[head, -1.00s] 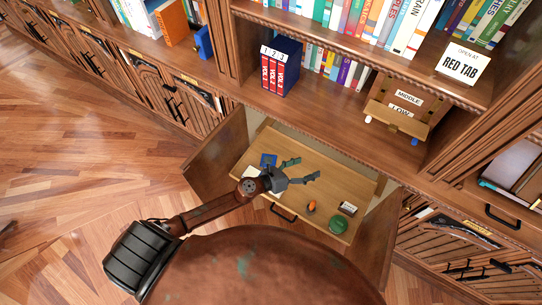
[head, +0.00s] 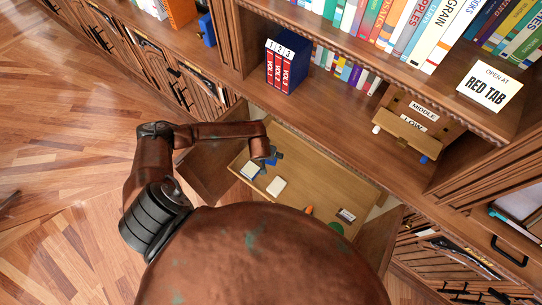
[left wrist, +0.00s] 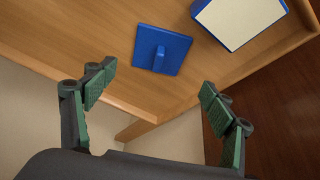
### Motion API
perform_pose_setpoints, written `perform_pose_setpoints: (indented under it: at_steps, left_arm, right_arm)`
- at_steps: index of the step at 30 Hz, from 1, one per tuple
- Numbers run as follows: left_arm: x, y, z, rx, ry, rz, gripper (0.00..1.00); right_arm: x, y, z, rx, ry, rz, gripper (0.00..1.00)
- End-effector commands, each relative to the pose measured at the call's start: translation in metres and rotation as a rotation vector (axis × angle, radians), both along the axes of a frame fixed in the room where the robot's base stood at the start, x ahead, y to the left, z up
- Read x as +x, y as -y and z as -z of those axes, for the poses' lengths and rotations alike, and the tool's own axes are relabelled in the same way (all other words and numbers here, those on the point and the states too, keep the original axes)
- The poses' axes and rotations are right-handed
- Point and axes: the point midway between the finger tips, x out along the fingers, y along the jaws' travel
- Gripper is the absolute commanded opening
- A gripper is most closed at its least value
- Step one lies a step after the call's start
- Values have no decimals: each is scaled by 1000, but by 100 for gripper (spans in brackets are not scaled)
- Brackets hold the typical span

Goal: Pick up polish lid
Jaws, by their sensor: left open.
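What appears to be the polish lid is a flat blue square with a small raised knob. It lies on the wooden drawer floor in the left wrist view (left wrist: 176,50). In the head view only a bit of blue shows by my left gripper (head: 274,156), which partly hides it. The left gripper is open and empty in the left wrist view (left wrist: 157,105), its fingers spread on either side below the lid and apart from it. My right gripper is not in view.
A blue-edged box with a cream top (left wrist: 240,20) lies close to the lid. The open drawer (head: 310,185) also holds a cream block (head: 276,187), an orange item, a small dark-and-white box (head: 346,215) and a green round thing (head: 337,227). Drawer walls and the bookcase shelf surround it.

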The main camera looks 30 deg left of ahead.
Motion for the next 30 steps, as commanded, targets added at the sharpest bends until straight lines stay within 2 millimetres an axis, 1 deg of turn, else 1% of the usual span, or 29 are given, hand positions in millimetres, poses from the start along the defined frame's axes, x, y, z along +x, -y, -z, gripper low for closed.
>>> perform_pose_setpoints:
  at_steps: [6,10,14,20,30]
  left_arm:
    - [6,2,32,-5,-4,-3,77]
    - [14,1,46,-4,-1,-2,77]
    - [17,1,51,-5,0,1,77]
    - [17,1,50,-5,0,2,77]
    - [17,1,50,-5,1,1,53]
  right_arm:
    - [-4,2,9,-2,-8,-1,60]
    - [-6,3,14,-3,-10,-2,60]
    - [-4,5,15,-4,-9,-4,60]
    - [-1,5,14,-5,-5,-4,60]
    - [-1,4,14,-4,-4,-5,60]
